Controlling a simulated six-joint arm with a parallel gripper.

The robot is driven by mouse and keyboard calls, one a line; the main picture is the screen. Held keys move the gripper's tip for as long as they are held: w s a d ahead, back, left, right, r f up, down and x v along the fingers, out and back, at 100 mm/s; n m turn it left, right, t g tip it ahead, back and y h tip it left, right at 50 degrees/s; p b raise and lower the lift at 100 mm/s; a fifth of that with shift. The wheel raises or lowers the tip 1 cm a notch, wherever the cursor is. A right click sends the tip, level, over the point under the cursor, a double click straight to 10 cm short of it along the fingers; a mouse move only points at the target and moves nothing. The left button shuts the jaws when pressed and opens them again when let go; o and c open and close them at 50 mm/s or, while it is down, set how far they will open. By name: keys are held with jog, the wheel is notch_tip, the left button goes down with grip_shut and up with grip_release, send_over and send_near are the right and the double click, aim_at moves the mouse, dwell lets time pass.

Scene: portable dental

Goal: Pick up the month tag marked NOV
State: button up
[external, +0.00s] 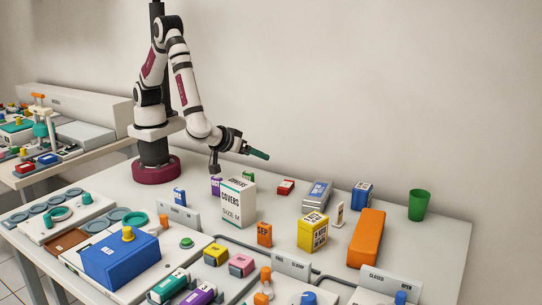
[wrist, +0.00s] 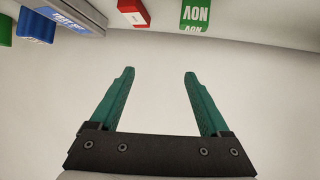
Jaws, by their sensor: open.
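The month tag marked NOV (wrist: 195,14) is a green block with white letters. It shows upside down at the top edge of the wrist view, cut off by the frame. In the external view the green tag (external: 248,176) stands behind the white COVERS box, mostly hidden by it. My gripper (external: 257,154) has teal fingers and is above the table, near the green tag and apart from it. In the wrist view my gripper (wrist: 160,75) is open and empty, with bare surface between the fingers.
The white COVERS box (external: 238,203) stands in front of the green tag. A purple tag (external: 216,186) is to its left and a red box (external: 285,187) to its right. An orange SEP tag (external: 264,233), a yellow box (external: 312,231) and a green cup (external: 419,205) stand farther off.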

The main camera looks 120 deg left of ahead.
aim_at(246, 175)
jog(key=s+f, duration=0.1)
jog(key=f, duration=0.1)
jog(key=s+f+g, duration=0.1)
jog(key=f, duration=0.2)
jog(key=s+f+n+g, duration=0.1)
jog(key=f, duration=0.2)
jog(key=shift+s+a+y, duration=0.1)
jog(key=shift+a+y, duration=0.15)
jog(key=shift+y, duration=0.15)
jog(key=x, duration=0.4)
jog(key=shift+a, duration=0.35)
grip_shut()
